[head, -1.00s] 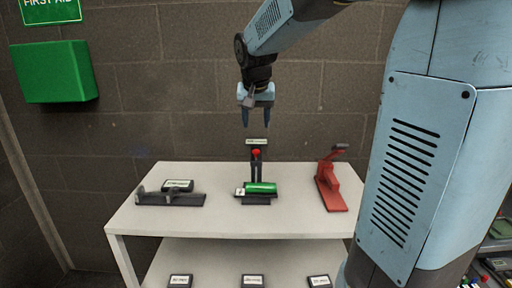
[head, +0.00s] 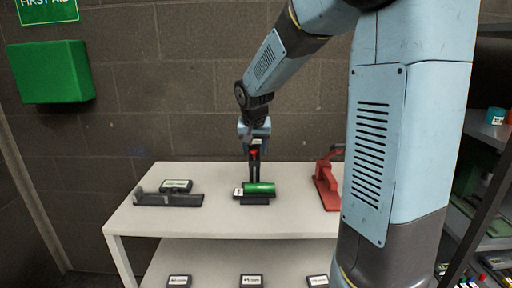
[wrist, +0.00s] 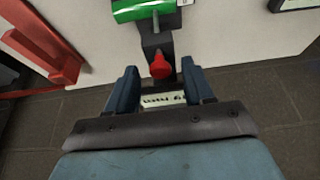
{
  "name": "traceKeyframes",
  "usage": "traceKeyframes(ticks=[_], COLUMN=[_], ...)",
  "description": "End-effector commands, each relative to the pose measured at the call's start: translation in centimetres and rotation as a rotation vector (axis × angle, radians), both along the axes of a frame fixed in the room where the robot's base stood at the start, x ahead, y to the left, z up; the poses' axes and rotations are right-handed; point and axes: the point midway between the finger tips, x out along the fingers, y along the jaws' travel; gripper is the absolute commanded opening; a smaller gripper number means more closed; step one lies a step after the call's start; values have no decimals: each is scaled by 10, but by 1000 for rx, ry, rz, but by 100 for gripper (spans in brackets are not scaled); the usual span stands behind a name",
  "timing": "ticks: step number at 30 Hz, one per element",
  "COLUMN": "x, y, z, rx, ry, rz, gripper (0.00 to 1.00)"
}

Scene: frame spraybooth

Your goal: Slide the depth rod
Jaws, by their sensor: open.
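A dark fixture stands mid-shelf, with an upright black post (head: 255,172), a red knob (head: 254,153) near its top and a green cylinder (head: 260,188) across its base. A small pale label plate (wrist: 163,98) shows behind the knob. I cannot tell for sure which part is the depth rod. My gripper (head: 256,149) is over the top of the post, pointing down. In the wrist view its open fingers (wrist: 159,76) lie left and right of the red knob (wrist: 160,67), with gaps visible on both sides. The fingers partly hide the fixture's top in the head view.
A red clamp-like tool (head: 326,180) stands right of the fixture. A dark flat tool (head: 168,199) and a labelled block (head: 176,185) lie left. The white shelf top (head: 222,178) is bare between them. A block wall is close behind; a rack is at far right.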

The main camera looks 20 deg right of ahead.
Motion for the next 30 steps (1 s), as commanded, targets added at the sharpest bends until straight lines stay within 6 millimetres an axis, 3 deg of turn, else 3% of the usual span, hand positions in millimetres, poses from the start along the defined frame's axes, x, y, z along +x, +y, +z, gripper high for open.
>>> traceKeyframes(ticks=[4,20,30], x=[0,0,0], y=[0,0,0], z=[0,1,1], rx=[0,0,0], ry=[0,0,0], rz=[0,-1,-1], gripper=[50,0,0])
